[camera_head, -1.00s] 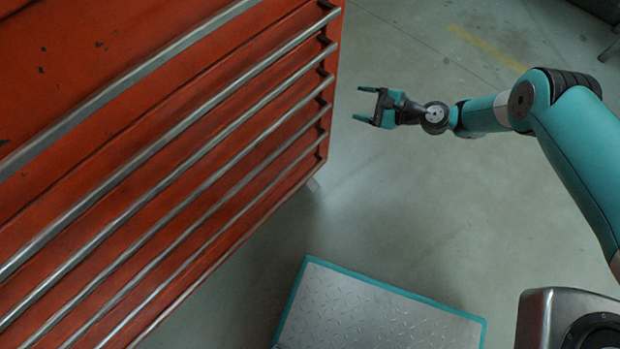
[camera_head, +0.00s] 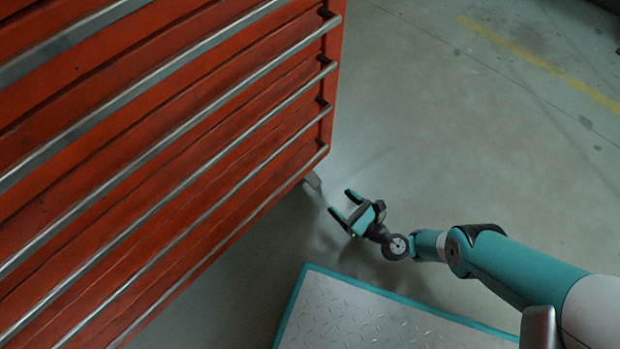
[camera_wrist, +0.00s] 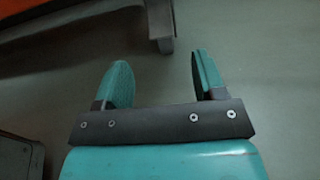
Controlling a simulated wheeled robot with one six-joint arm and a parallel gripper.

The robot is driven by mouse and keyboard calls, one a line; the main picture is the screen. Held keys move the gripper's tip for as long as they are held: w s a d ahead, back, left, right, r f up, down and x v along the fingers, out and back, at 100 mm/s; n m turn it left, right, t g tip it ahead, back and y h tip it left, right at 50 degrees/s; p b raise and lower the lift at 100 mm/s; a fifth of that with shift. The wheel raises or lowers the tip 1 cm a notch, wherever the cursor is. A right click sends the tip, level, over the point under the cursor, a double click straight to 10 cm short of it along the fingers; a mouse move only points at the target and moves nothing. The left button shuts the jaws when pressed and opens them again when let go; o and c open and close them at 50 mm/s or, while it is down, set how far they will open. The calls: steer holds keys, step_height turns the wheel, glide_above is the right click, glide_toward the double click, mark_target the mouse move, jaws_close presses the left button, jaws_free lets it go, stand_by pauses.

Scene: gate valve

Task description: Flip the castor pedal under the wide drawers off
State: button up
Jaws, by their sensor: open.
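The red cabinet with wide drawers (camera_head: 165,150) fills the left of the head view. A grey castor part (camera_head: 313,181) shows under its lower right corner; it also shows in the wrist view (camera_wrist: 161,28) above and between my fingers. I cannot make out the pedal's position on it. My gripper (camera_head: 341,204) is open and empty, low near the floor, a little to the right of and below the castor part in the head view. In the wrist view my gripper (camera_wrist: 158,75) has its two teal fingers spread apart, with a gap to the castor.
A metal tread plate with a teal rim (camera_head: 308,290) lies at the bottom of the head view, close to my arm. A dark box-like thing (camera_wrist: 20,157) is at the lower left in the wrist view. The concrete floor to the right is clear.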

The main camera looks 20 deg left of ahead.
mark_target(312, 178)
steer(key=b+x, duration=0.3)
steer(key=x, duration=0.1)
steer(key=b+x, duration=0.3)
steer(key=b, duration=0.1)
steer(key=b+x, duration=0.3)
steer(key=x, duration=0.1)
steer(key=shift+a+f+b, duration=0.25)
steer(key=shift+a+b, duration=0.1)
steer(key=shift+w+a+r+b, duration=0.2)
steer(key=shift+a+b, duration=0.1)
steer(key=shift+a, duration=0.15)
steer(key=shift+c, duration=0.5)
jaws_close()
